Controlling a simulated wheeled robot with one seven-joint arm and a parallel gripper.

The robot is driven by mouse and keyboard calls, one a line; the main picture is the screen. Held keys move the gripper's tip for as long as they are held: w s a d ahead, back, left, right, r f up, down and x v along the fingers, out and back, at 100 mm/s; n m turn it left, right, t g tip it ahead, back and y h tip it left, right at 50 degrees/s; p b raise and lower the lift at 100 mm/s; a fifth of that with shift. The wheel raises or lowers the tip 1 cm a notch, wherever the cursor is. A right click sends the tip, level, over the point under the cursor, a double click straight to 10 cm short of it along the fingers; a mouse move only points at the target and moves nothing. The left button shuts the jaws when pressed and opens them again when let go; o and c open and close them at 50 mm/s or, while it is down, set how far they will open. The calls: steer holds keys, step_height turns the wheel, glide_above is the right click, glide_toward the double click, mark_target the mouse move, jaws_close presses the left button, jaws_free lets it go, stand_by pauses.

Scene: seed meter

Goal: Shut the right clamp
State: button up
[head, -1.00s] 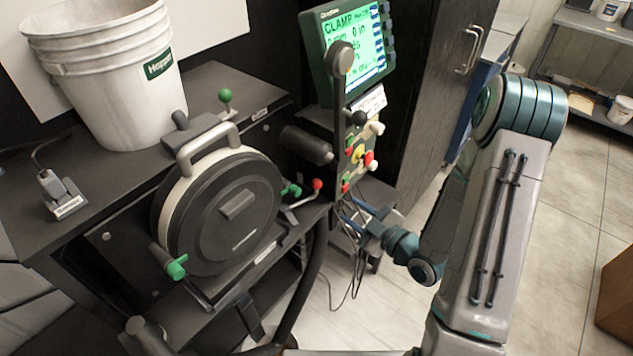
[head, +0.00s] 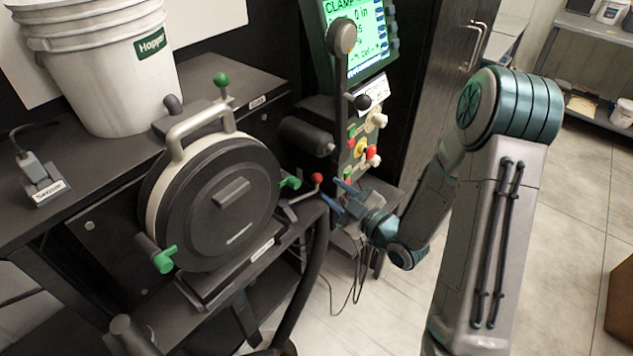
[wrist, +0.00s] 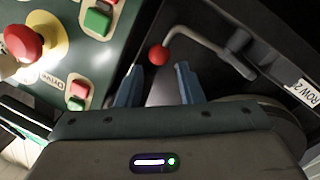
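The seed meter is a round black disc housing (head: 222,205) with a grey top handle, standing on the dark bench. A green clamp knob (head: 290,182) sits at its right edge, and another green clamp knob (head: 164,260) at its lower left. Just right of the right knob, a bent grey lever ends in a red ball (head: 317,178). My gripper (head: 336,197) is right of that ball, pointing left. In the wrist view my gripper (wrist: 159,74) is open and empty, with the red ball (wrist: 158,54) just beyond the fingertips. The green right clamp knob is not clearly visible there.
A control panel (head: 362,150) with coloured buttons and a green-lit screen (head: 366,35) stands close behind my gripper. A black cylinder (head: 306,136) juts out above the lever. A white hopper bucket (head: 100,75) stands on the bench at left. Open floor lies at right.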

mark_target(317, 178)
steer(key=p+x, duration=0.1)
steer(key=x, duration=0.6)
steer(key=shift+p, duration=0.3)
jaws_close()
